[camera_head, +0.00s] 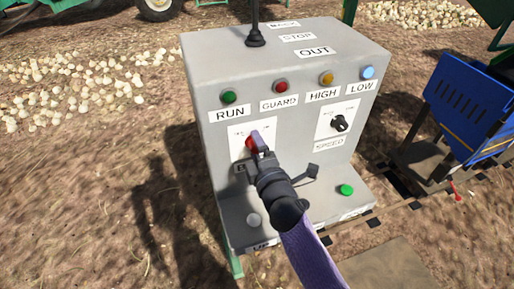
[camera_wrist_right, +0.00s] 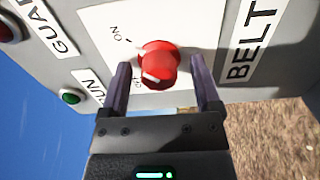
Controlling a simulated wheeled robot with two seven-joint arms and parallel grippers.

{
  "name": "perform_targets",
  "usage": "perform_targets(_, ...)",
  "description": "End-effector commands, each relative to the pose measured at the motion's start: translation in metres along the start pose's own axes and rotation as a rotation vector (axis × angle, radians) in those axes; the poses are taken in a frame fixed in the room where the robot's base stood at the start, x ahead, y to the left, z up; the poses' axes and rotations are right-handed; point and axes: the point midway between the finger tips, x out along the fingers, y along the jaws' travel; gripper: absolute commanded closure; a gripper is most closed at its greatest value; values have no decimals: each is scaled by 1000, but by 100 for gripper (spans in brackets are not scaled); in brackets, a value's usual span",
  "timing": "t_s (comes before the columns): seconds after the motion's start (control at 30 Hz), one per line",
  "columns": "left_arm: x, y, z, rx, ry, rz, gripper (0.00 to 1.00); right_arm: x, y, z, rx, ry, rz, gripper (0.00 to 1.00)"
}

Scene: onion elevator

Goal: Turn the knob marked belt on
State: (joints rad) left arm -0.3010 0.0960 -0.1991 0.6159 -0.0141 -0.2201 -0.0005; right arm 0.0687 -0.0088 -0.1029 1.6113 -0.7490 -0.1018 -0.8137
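The red knob (camera_wrist_right: 158,62) sits on a white plate (camera_wrist_right: 108,20) beside the BELT label (camera_wrist_right: 252,40) in the right wrist view. Its white pointer line faces the lower-left mark, which is only partly readable; the ON mark is at the plate's upper left. My right gripper (camera_wrist_right: 161,68) is open, with one finger on each side of the knob and visible gaps between. In the head view the red knob (camera_head: 257,138) is partly hidden by my right gripper (camera_head: 255,148), which also hides the BELT label. My left gripper is not in view.
The grey control box (camera_head: 200,75) also carries a black SPEED knob (camera_head: 339,123), several coloured lamps and a green button (camera_head: 345,190) on its lower ledge. A black stalk (camera_head: 255,30) stands on top. A blue machine (camera_head: 470,110) is at the right.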

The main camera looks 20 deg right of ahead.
Motion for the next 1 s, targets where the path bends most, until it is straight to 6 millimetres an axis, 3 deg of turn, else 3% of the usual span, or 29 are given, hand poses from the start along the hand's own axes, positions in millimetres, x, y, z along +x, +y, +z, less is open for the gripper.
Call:
perform_targets(0.23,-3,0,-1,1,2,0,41,-13,0,0,0,0,-1,19)
perform_targets(0.6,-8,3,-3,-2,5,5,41,-91,-1,0,1,-1,-2,19)
perform_targets(1.0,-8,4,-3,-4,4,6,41,-99,0,0,0,0,0,19)
